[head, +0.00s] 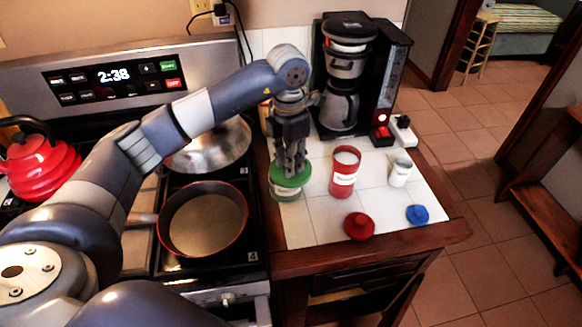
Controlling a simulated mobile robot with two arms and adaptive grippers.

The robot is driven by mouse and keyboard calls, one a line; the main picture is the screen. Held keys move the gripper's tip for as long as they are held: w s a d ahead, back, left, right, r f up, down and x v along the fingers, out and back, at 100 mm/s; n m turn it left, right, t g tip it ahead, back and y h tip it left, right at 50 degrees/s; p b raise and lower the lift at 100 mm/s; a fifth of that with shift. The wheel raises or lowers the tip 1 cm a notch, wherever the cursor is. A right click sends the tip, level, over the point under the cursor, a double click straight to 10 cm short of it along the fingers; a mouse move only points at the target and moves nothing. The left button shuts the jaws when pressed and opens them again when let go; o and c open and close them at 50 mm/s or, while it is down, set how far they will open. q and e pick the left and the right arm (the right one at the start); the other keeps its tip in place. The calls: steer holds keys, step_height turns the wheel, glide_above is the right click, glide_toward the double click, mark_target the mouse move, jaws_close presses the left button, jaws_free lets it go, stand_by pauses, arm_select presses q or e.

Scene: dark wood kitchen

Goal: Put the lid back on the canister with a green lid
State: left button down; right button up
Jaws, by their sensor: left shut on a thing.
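The green lid (291,182) is held in my left gripper (293,170), which points straight down with its fingers shut on the lid's top. The green-lid canister (286,195) stands directly under the lid on the white tiled counter, at the counter's left edge beside the stove. Only a low, pale labelled part of the canister shows below the lid. I cannot tell whether the lid touches the rim or hovers just above it. My right gripper is not in view.
A red open canister (344,172) and a small white one (400,171) stand to the right. A red lid (359,226) and a blue lid (417,214) lie in front. A coffee maker (350,75) stands behind. A pan (203,220) sits on the stove to the left.

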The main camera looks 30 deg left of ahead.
arm_select(q)
steer(key=n, duration=0.1)
steer(key=w+a+n, duration=0.1)
steer(key=n, duration=0.1)
steer(key=w+r+n+p, duration=0.1)
steer(key=n, duration=0.1)
steer(key=shift+w+a, duration=0.1)
steer(key=shift+a, duration=0.2)
steer(key=n, duration=0.1)
steer(key=w+a+n, duration=0.1)
steer(key=n, duration=0.2)
steer(key=shift+w+a+r+n+p, duration=0.1)
steer(key=shift+w+a+n+p, duration=0.15)
steer(key=shift+n+p, duration=0.15)
step_height(320, 180, down, 6)
steer(key=b, duration=0.4)
steer(key=shift+f, duration=0.25)
steer(key=shift+f, duration=0.1)
stand_by(1.0)
steer(key=c, duration=1.3)
jaws_free()
